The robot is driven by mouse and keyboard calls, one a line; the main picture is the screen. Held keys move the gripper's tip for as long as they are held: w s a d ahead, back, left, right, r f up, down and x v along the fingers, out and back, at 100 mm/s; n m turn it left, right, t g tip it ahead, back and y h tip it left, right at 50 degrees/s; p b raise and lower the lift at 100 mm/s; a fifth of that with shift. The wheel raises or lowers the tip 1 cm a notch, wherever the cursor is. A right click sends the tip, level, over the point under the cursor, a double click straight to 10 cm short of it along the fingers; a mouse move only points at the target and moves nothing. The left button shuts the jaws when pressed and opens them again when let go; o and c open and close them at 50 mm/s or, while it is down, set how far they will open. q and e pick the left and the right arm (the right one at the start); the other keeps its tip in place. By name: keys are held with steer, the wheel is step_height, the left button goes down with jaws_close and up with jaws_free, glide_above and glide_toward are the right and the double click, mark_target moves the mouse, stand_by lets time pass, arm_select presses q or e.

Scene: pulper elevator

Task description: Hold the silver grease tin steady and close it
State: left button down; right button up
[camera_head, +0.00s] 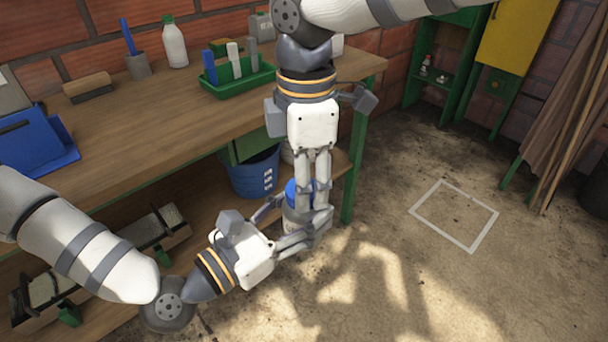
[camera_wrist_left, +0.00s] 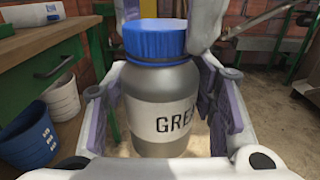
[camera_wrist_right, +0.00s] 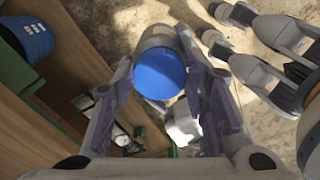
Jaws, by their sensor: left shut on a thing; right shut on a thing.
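The silver grease tin (camera_wrist_left: 160,92) stands upright between the fingers of my left gripper (camera_head: 300,226), which is shut on its body. The tin has a pale label with "GREA" showing. The blue lid (camera_wrist_left: 156,40) sits level on top; I cannot tell how tight it is. My right gripper (camera_head: 314,203) comes down from above and is shut on the lid, one finger on each side. In the right wrist view the lid (camera_wrist_right: 160,73) lies between its fingers. In the head view the fingers hide much of the tin, with some blue lid (camera_head: 292,190) showing.
A wooden bench (camera_head: 130,125) with a green tray (camera_head: 237,80) and a white bottle (camera_head: 174,45) stands to the left. A blue bucket (camera_head: 252,175) is on its lower shelf, behind the grippers. The floor to the right is clear, with a white outlined square (camera_head: 454,215).

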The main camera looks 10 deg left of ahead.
steer(key=o, duration=0.8)
step_height(320, 180, up, 12)
stand_by(0.4)
